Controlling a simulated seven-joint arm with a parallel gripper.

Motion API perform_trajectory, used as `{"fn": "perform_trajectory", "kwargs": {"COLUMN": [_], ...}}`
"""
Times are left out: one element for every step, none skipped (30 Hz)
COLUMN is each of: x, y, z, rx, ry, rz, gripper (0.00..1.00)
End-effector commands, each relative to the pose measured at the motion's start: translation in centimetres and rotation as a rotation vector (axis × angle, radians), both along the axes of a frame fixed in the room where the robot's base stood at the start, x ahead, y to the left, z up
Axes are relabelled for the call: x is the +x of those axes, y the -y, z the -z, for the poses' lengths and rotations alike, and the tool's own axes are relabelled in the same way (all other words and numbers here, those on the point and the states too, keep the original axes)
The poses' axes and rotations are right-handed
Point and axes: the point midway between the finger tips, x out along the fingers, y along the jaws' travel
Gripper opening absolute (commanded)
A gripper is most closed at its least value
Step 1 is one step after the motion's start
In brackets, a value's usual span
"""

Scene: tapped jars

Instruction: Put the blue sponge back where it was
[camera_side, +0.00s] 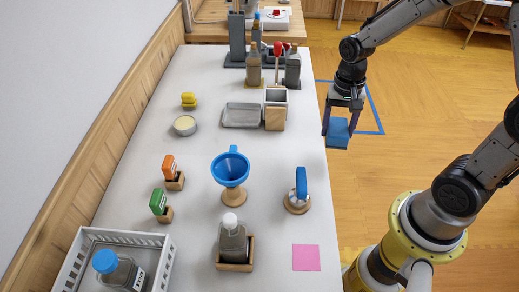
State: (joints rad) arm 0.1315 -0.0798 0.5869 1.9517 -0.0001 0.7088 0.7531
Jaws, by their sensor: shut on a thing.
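The blue sponge (337,133) is a small blue block. My gripper (341,126) is shut on it, with one dark finger on each side. The sponge hangs in the air by the right edge of the white table (210,258), and the floor shows behind it. Its height cannot be judged exactly from this one view. A pink square (306,257) lies flat and bare at the table's front right.
A blue funnel (231,168) on a wooden stand, a blue-handled brush (301,187) and a bottle in a wooden holder (233,243) stand on the table. Bottles (254,66) and a grey tray (240,115) are farther back. A white crate (72,262) is front left.

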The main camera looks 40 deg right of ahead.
Motion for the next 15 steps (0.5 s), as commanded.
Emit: {"fn": "perform_trajectory", "kwargs": {"x": [0.6,1.1,1.7,2.1,2.4,2.9,3.2,3.5,3.8,4.1,4.2,4.4,4.5,4.6,4.6], "y": [-0.4,-0.9,-1.8,-2.5,-3.3,-4.3,-5.1,-5.9,-7.0,-7.8,-8.6,-9.5,-10.1,-10.7,-11.3], "z": [-0.5,-0.9,-1.5,-1.8,-2.2,-2.6,-3.0,-3.3,-3.7,-3.9,-4.2,-4.4,-4.6,-4.7,-4.7], "rx": [-0.001,-0.002,-0.003,-0.003,-0.005,-0.005,-0.006,-0.006,-0.006,-0.006,-0.006,-0.005,-0.005,-0.004,-0.004], "ry": [0.001,-0.001,-0.002,-0.003,-0.003,-0.002,0.0,0.001,0.004,0.007,0.01,0.014,0.019,0.022,0.025], "rz": [0.025,0.038,0.052,0.055,0.056,0.054,0.048,0.043,0.028,0.019,0.003,-0.017,-0.034,-0.048,-0.066], "gripper": [0.07,0.07,0.07,0.07,0.07,0.07,0.07,0.07,0.07,0.07,0.07,0.07,0.07,0.07,0.07]}}
